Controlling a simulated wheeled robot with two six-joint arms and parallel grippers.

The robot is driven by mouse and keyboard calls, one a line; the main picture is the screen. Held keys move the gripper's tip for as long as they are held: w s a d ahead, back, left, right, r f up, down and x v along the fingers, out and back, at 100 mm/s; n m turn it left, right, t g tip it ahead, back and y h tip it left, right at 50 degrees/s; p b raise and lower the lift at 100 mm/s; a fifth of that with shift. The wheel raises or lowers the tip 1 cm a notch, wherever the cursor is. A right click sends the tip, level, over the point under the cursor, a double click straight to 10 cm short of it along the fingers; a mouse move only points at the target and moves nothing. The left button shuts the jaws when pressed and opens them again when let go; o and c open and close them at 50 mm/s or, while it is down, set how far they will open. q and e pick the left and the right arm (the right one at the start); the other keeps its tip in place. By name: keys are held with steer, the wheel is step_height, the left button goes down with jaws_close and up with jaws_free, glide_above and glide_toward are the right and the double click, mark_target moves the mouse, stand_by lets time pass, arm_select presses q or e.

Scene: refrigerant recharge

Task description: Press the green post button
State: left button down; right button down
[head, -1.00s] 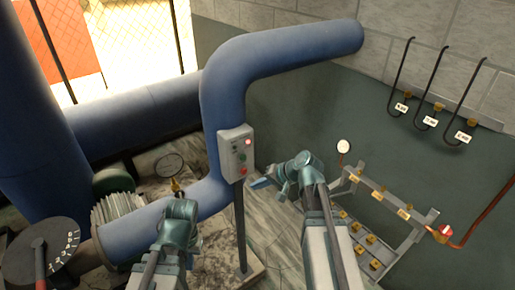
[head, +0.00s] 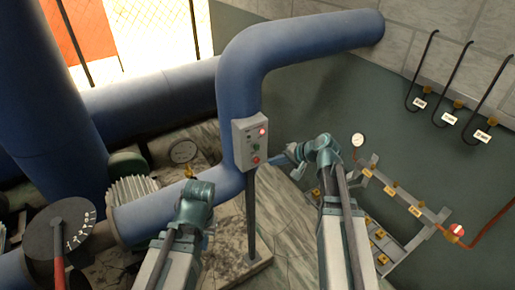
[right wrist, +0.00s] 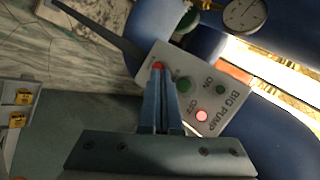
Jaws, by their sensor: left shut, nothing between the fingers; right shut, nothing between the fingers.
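The grey control box (head: 250,143) stands on a dark post in front of the blue pipe. It carries a lit red lamp (head: 263,131), a green button (head: 256,147) and a red button (head: 256,160). In the right wrist view, the box reads "BIG PUMP", and its green button (right wrist: 184,84) lies just right of my fingers. My right gripper (right wrist: 160,72) is shut and empty, its tips overlapping the box face near the red button. I cannot tell whether they touch. In the head view, my right gripper (head: 280,157) is right of the box. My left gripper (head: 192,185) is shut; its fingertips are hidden.
A thick blue pipe (head: 240,80) bends behind the box. A pressure gauge (head: 184,151) and a dial with a red lever (head: 60,240) are at left. A valve manifold (head: 400,195) and hanging hoses (head: 465,70) are at right.

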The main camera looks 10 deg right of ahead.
steer(key=shift+w+a, duration=0.35)
steer(key=shift+w, duration=0.6)
steer(key=shift+w+a, duration=0.3)
steer(key=shift+w, duration=0.6)
steer(key=shift+w+a, duration=0.35)
steer(key=shift+w, duration=0.6)
steer(key=shift+w, duration=0.15)
steer(key=shift+w+a, duration=0.15)
steer(key=shift+w, duration=0.1)
steer(key=shift+w+a, duration=0.15)
steer(key=shift+w, duration=0.3)
stand_by(0.6)
steer(key=shift+s, duration=0.1)
stand_by(0.3)
steer(key=shift+s+d, duration=0.3)
steer(key=shift+s, duration=0.45)
steer(key=shift+s, duration=0.1)
steer(key=s, duration=0.1)
steer(key=s+d, duration=0.1)
steer(key=s, duration=0.2)
steer(key=shift+s+d, duration=0.25)
steer(key=shift+d, duration=0.1)
